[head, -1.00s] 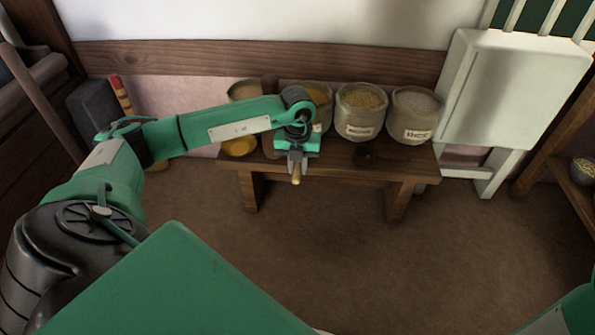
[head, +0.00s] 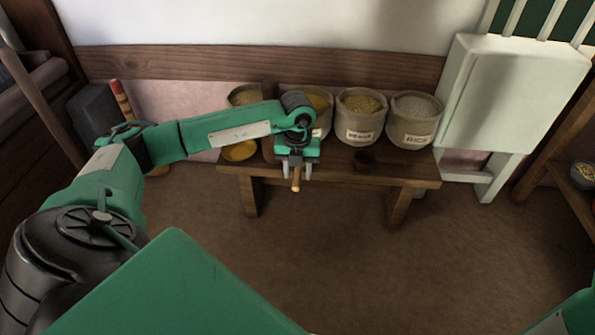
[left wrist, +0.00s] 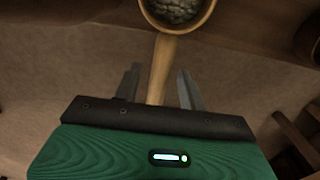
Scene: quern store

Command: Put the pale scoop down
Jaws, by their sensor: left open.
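The pale scoop (left wrist: 163,62) shows in the left wrist view, its round bowl at the top edge holding grey grainy stuff and its wooden handle running down between my fingers. My left gripper (left wrist: 160,88) is open, one finger on each side of the handle, with gaps visible. In the head view my left gripper (head: 296,172) is at the front edge of the wooden bench (head: 330,172), and the scoop's handle end (head: 296,180) sticks out below it. The bowl is hidden there by my gripper. It appears to rest on the bench. My right gripper is out of view.
Sacks of grain stand along the back of the bench, including a labelled one (head: 360,125) and a rice sack (head: 412,130). A pale cabinet (head: 510,90) is at right. The floor in front is clear.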

